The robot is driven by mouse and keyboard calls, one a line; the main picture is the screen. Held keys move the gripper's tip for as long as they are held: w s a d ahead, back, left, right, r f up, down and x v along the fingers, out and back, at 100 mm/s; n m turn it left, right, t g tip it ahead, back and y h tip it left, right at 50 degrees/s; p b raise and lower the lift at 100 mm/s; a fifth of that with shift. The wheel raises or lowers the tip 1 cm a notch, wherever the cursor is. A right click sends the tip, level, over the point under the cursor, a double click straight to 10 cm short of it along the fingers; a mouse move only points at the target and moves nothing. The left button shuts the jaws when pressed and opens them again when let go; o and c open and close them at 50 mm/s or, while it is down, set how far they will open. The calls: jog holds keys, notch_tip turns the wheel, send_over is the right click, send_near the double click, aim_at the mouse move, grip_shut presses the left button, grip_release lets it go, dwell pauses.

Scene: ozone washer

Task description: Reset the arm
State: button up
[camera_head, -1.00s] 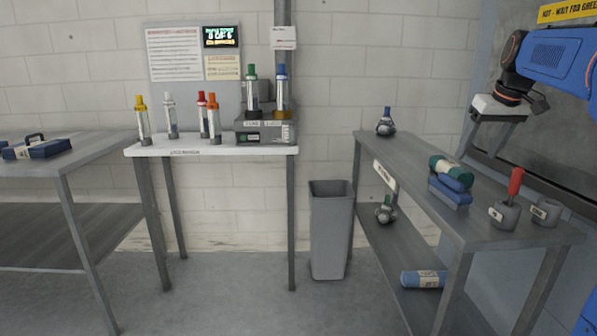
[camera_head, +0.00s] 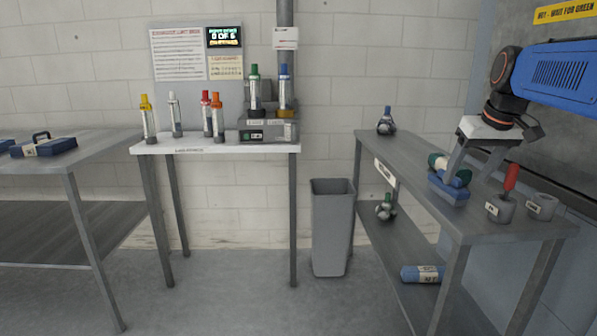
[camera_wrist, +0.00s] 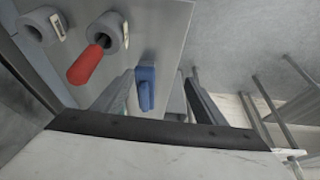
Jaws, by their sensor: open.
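My gripper (camera_head: 472,158) is in the head view at the right, over the right-hand grey bench. Its white body tilts down and its fingers are apart, with nothing seen between them. One finger partly covers a stack of blue and green rolled items (camera_head: 448,192) on the bench. In the wrist view my gripper (camera_wrist: 160,88) shows two spread fingers, with the blue item (camera_wrist: 146,88) visible in the gap behind them. I cannot tell how far above the stack the fingers are.
A red-handled tool (camera_head: 511,177) stands in a grey holder (camera_head: 499,208), beside an empty-looking holder (camera_head: 541,206). A dark flask (camera_head: 386,122) stands at the bench's far end. A bin (camera_head: 332,228) is on the floor. A white-topped table (camera_head: 200,146) holds several coloured bottles.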

jog(key=s+a+f, duration=0.4)
jog(key=s+f, duration=0.4)
jog(key=s, duration=0.1)
jog(key=s+a+f, duration=0.3)
jog(key=s+f, duration=0.4)
jog(key=s, duration=0.2)
jog(key=s+a+f, duration=0.4)
jog(key=s+f, duration=0.4)
jog(key=shift+s+a+f, duration=0.3)
jog(key=shift+s, duration=0.1)
